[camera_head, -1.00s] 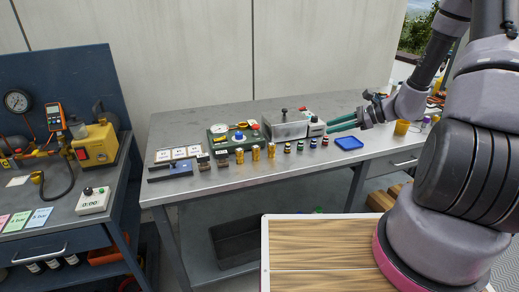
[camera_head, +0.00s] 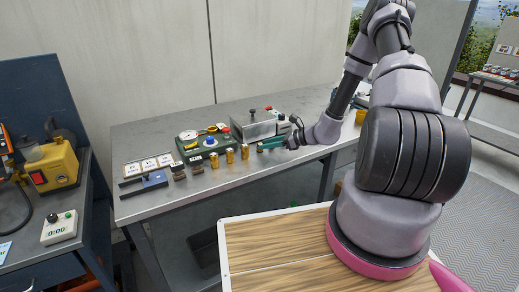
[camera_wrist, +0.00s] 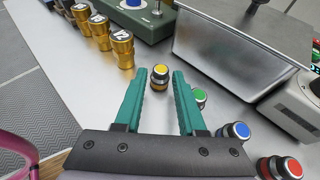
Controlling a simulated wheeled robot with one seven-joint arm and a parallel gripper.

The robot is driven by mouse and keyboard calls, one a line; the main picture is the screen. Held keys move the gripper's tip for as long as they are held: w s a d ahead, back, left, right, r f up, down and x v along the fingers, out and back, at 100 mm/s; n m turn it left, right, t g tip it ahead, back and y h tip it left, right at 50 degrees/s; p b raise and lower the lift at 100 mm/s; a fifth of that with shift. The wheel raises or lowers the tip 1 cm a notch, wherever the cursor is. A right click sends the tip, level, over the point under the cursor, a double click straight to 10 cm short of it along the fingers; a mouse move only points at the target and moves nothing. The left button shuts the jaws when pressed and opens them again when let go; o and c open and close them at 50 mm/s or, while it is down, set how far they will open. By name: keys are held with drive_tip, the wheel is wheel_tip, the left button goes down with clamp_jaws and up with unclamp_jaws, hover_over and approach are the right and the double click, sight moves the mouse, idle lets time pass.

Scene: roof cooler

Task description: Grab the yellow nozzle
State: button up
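The yellow nozzle (camera_wrist: 160,73) is a small upright piece with a yellow top and a dark and brass body, standing on the metal bench. In the wrist view it sits between and just beyond the tips of my gripper (camera_wrist: 160,78). In the head view my gripper (camera_head: 272,146) is low over the bench, right of the brass cylinders, and the yellow nozzle is not clearly visible there.
A green nozzle (camera_wrist: 199,97), a blue nozzle (camera_wrist: 235,132) and a red nozzle (camera_wrist: 283,168) stand right of my fingers. Brass numbered cylinders (camera_wrist: 122,48) stand to the left. A metal box (camera_wrist: 235,52) and a green case (camera_wrist: 130,20) stand behind.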

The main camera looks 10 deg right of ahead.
drive_tip(key=x, duration=0.3)
drive_tip(key=shift+w+a, duration=0.2)
clamp_jaws()
drive_tip(key=shift+r, duration=0.1)
